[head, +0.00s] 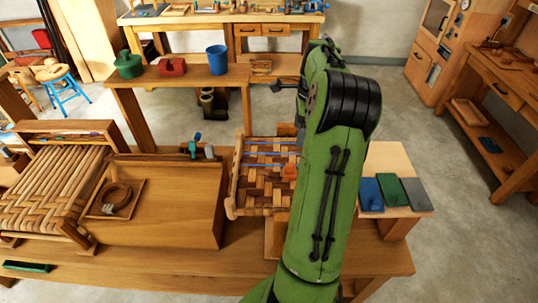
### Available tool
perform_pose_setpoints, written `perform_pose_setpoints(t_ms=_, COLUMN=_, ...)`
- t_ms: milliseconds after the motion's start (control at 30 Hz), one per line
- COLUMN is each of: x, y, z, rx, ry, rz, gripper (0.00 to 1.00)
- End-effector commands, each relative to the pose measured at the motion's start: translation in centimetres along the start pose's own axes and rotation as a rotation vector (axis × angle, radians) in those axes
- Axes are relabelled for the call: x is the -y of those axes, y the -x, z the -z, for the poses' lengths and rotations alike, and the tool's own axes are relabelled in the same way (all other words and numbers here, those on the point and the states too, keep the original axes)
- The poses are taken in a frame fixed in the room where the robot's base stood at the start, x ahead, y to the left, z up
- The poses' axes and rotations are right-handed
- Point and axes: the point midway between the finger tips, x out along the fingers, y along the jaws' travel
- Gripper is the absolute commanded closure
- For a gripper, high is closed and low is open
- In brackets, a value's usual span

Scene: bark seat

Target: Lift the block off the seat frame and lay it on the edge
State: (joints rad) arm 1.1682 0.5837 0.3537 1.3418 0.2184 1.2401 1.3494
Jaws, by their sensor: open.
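The seat frame (236,190) with its woven bark seat stands near the middle of the bench, with thin blue strands across its far part. A small orange piece (289,171) lies on the weave at its right side, partly behind my arm; it may be the block, but I cannot tell for certain. My green arm rises in front of the seat's right side and hides part of it. My gripper's fingers cannot be made out; they are hidden behind my arm or out of frame. Which edge the task means is unclear.
A wooden box (160,225) with a tray of coiled bark stands left of the seat, beside another woven seat (50,190). Blue, green and grey slabs (392,193) lie on a board at right. A back table holds a blue bucket (217,60). Floor at right is clear.

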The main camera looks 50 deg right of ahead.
Motion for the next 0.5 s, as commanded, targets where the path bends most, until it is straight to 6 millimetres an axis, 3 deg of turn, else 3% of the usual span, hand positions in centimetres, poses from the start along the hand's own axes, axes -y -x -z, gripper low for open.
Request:
perform_pose_setpoints(t_ms=333, x=-0.2, y=-8.2, z=-0.1, rx=0.001, ry=0.002, rz=-0.006, gripper=0.26)
perform_pose_setpoints(t_ms=500, x=-0.1, y=-10.5, z=-0.1, rx=0.0, ry=0.003, rz=-0.002, gripper=0.26)
